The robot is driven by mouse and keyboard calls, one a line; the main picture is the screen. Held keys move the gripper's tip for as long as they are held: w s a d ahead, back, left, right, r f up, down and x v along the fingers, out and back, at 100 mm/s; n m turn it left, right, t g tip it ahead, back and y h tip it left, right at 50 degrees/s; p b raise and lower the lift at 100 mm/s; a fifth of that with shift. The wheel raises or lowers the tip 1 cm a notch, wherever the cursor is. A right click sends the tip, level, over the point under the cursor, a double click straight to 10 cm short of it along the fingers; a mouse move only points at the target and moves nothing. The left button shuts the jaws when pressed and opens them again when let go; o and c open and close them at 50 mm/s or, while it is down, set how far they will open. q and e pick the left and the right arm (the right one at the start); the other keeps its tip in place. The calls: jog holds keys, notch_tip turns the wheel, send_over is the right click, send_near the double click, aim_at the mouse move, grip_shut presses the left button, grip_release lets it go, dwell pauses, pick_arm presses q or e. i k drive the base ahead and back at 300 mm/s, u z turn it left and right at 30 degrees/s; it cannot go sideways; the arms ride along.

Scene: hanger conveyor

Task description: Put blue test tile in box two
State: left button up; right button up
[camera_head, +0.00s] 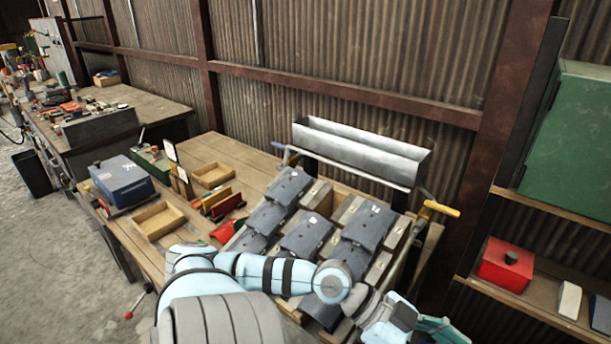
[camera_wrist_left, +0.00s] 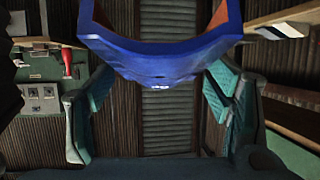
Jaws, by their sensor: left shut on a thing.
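In the left wrist view, my left gripper (camera_wrist_left: 158,88) is shut on a curved blue piece, which looks like the blue test tile (camera_wrist_left: 160,55). The piece spans the gap between the two teal fingers. In the head view, my left gripper (camera_head: 436,328) is at the bottom edge, right of the tile rack, partly cut off; the blue piece is not clearly visible there. Two shallow wooden boxes, one nearer (camera_head: 158,232) and one farther (camera_head: 213,187), sit on the table; I cannot tell which is box two. My right gripper is not in view.
A rack holds several blue-grey tiles (camera_head: 305,235) beside the boxes. A metal trough (camera_head: 361,153) is behind the rack. A blue-grey case (camera_head: 122,182) is at left. Shelves with a red box (camera_head: 505,265) are at right.

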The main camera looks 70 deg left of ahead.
aim_at(160, 224)
jog(key=z, duration=1.6)
jog(key=k, duration=2.2)
jog(key=u, duration=2.45)
